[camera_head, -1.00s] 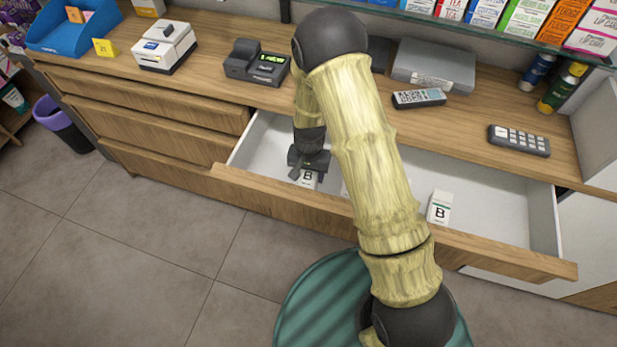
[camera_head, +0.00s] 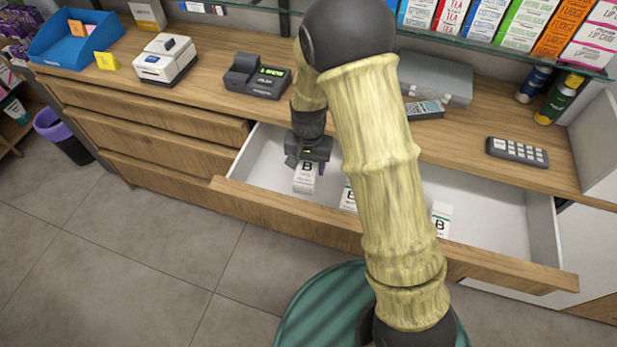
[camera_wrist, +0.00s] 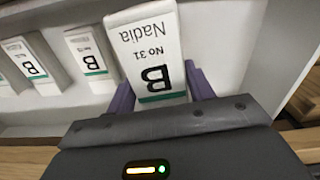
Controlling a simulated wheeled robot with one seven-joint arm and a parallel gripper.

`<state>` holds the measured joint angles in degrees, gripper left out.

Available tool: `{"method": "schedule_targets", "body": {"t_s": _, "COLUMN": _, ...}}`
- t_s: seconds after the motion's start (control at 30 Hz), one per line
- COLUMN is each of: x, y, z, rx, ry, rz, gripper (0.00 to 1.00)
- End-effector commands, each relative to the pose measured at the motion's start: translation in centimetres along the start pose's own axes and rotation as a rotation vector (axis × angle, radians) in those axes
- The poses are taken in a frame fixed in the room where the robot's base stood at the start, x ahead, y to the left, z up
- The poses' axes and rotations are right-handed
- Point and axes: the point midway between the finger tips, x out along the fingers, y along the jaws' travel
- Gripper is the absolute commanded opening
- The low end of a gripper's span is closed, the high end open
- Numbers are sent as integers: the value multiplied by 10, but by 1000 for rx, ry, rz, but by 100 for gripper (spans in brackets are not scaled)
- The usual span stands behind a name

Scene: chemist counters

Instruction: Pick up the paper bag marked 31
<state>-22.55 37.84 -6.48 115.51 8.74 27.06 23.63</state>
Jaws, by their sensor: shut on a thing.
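The paper bag marked 31 is white with a green stripe, a large B, "No 31" and "Nadia"; it shows close up in the wrist view (camera_wrist: 148,50) and in the head view (camera_head: 304,180). My gripper (camera_head: 308,160) is shut on this bag, with one purple finger on each side of it in the wrist view (camera_wrist: 158,95). The bag hangs below the gripper at the left part of the open white drawer (camera_head: 500,205). Whether its bottom is clear of the drawer floor is hard to tell.
Two other white B bags stand in the drawer, one in the middle (camera_head: 348,198) and one farther right (camera_head: 440,218). The wooden drawer front (camera_head: 480,265) is a raised edge. On the counter are a card terminal (camera_head: 257,78), a grey case (camera_head: 436,80) and a remote-like keypad (camera_head: 517,151).

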Motion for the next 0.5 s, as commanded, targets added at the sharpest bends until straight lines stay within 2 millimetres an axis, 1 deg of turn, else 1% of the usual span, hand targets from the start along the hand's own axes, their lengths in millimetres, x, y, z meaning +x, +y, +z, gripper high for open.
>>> {"method": "schedule_targets", "body": {"t_s": 0.03, "x": -17, "y": -1, "z": -1, "rx": 0, "ry": 6, "rz": -4, "gripper": 26}}
{"method": "schedule_targets", "body": {"t_s": 0.1, "x": -34, "y": -1, "z": -1, "rx": 0, "ry": 5, "rz": -4, "gripper": 26}}
{"method": "schedule_targets", "body": {"t_s": 0.2, "x": -54, "y": 0, "z": 0, "rx": -1, "ry": 3, "rz": -2, "gripper": 26}}
{"method": "schedule_targets", "body": {"t_s": 0.33, "x": -70, "y": 0, "z": 0, "rx": 0, "ry": 1, "rz": -1, "gripper": 26}}
{"method": "schedule_targets", "body": {"t_s": 0.5, "x": -77, "y": 0, "z": 0, "rx": 1, "ry": 0, "rz": 0, "gripper": 26}}
